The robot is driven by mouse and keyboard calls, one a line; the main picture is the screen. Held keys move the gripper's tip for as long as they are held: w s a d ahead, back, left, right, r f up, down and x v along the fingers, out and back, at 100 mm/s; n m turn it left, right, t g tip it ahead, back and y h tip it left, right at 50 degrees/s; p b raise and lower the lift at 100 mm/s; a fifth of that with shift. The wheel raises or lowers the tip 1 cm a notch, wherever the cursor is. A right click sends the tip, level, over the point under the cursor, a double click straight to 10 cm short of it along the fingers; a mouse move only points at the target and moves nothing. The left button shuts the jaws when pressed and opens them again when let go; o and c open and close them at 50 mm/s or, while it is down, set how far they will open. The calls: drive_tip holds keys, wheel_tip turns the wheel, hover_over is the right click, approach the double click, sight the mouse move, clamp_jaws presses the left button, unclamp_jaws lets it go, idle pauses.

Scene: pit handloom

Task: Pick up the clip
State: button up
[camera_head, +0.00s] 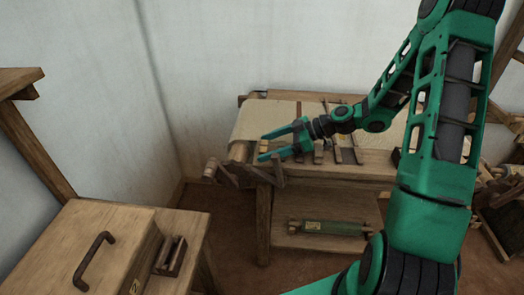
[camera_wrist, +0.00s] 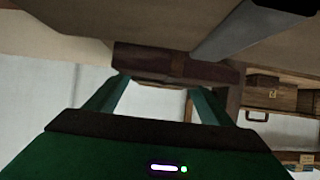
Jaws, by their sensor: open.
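I cannot pick out the clip with certainty in either view. My gripper (camera_head: 263,147) is open at the left end of the loom table (camera_head: 338,169), its fingers pointing left. A small yellow-tan piece (camera_head: 264,146) shows between the fingertips in the head view; I cannot tell whether it is the clip. In the wrist view my gripper (camera_wrist: 159,84) has its two green fingers spread, with a dark brown wooden bar (camera_wrist: 150,61) across the picture just beyond the tips. No held object is visible between the fingers.
Pale cloth (camera_head: 262,119) covers the table's left part, with dark slats (camera_head: 344,150) to its right. A green roller (camera_head: 330,228) lies on the lower shelf. A wooden chest (camera_head: 75,240) with a dark handle stands front left, beside a small dark bracket (camera_head: 170,256).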

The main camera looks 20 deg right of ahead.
drive_tip(key=c, duration=1.1)
drive_tip(key=shift+r, duration=0.1)
